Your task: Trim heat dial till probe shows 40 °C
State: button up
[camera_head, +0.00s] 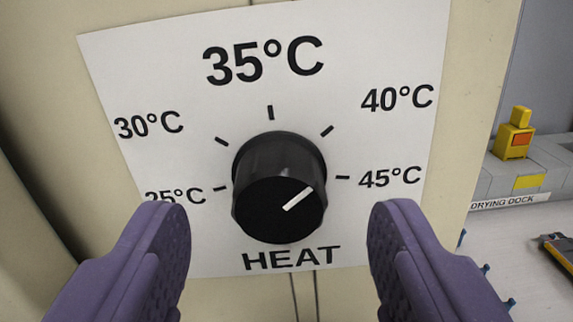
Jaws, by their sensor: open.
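The black heat dial (279,188) sits on a white scale plate (200,80) marked 25 to 45 °C and HEAT. A white pointer line on its face slants up and right, roughly toward the 40 °C tick and label. My gripper (278,225) is open, with one purple finger left of the dial and one right of it. Both fingers are apart from the dial, with visible gaps. The left finger partly covers the 25 °C label. No probe or its reading shows in this view.
The plate is on a cream panel (480,60). At right is a grey unit labelled DRYING DOCK (510,202) with a yellow and orange piece (515,138) on top. A dark and yellow object (558,248) lies on the pale surface below. Two thin dark lines run down below the dial.

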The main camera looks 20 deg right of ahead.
jog(key=shift+x, duration=1)
jog(key=c, duration=1)
jog(key=shift+c, duration=0.2)
jog(key=shift+n, duration=0.3)
jog(key=n, duration=0.3)
jog(key=shift+n, duration=2)
